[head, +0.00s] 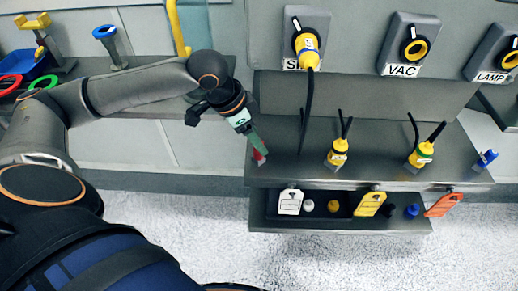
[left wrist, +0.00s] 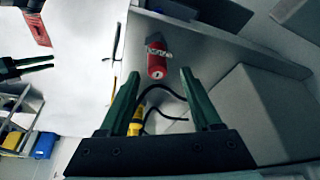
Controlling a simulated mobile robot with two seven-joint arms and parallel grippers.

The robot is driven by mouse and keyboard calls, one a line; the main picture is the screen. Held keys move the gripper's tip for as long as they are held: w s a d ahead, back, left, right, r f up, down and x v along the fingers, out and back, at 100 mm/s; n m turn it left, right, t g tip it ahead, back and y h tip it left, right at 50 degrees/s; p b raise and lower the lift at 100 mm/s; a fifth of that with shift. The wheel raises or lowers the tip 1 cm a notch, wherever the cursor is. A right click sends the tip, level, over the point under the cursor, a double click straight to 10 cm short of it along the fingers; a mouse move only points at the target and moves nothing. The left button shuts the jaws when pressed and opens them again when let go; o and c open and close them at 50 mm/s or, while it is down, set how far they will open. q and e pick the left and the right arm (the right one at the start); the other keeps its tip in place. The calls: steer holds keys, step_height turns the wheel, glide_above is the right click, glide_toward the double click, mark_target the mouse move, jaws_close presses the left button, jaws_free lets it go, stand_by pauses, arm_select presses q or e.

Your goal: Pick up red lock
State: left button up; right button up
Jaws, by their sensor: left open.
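The red lock (head: 259,156) stands at the left end of the grey shelf in the head view, partly hidden by my gripper. In the left wrist view the red lock (left wrist: 157,66) shows whole, a red body with a grey shackle, just beyond the fingertips and between their lines. My left gripper (head: 252,143) is open and reaches down to the lock from above. Its two green fingers also show in the left wrist view (left wrist: 159,75), spread apart with nothing between them. My right gripper is not visible in the head view.
Yellow plugs with black cables (head: 338,152) stand on the shelf (head: 380,135) to the right. A blue lock (head: 487,158) is at its right end. A lower tray holds white, yellow and orange tags (head: 443,205). Switches such as VAC (head: 410,48) are on the panel behind.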

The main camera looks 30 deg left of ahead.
arm_select(q)
steer(key=shift+b+x, duration=0.5)
steer(key=shift+x, duration=2.2)
steer(key=shift+s, duration=0.2)
steer(key=shift+c, duration=0.4)
jaws_close()
